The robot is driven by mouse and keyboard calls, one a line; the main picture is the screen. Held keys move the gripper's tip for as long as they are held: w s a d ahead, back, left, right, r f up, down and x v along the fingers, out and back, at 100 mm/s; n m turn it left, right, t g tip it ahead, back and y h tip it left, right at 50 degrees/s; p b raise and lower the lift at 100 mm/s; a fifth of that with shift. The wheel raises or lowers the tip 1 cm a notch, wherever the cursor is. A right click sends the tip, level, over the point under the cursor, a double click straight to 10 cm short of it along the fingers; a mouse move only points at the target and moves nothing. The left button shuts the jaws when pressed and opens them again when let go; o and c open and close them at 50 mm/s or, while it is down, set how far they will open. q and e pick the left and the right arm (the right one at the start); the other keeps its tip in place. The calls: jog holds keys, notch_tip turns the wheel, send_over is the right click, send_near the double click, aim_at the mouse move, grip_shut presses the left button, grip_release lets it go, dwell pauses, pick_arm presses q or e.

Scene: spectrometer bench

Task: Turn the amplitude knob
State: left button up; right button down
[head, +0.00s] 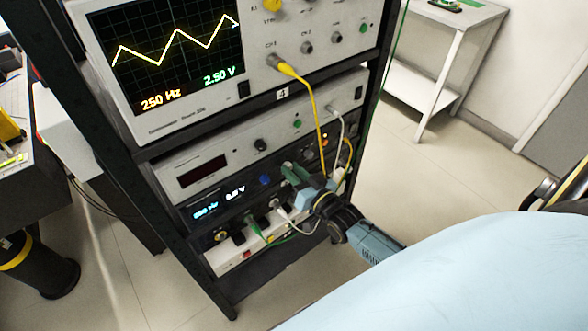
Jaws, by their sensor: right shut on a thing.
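The generator is the dark unit with the small blue display (207,211) low in the black rack. My right gripper (291,172) reaches its front from the right, with its greenish fingers shut on a small part at the panel. That part is hidden by the fingers; it sits where the amplitude knob would be, but I cannot read a label. A blue knob (265,180) shows just left of the fingers. The oscilloscope screen (170,50) above shows a yellow triangle wave, 250 Hz and a voltage in green. My left gripper is not in view.
A yellow cable (318,110) hangs from the oscilloscope down past my right gripper. White and green cables (256,228) plug in below the fingers. A black rack post (110,140) stands at the left. A white side table (440,50) stands at the back right.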

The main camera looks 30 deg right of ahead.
jog(key=shift+m, duration=1.6)
jog(key=c, duration=1.3)
grip_release()
jog(key=shift+s, duration=0.1)
jog(key=s, duration=0.8)
jog(key=s+d, duration=0.1)
jog(key=s, duration=0.4)
jog(key=shift+s+d, duration=0.1)
jog(key=shift+f, duration=0.1)
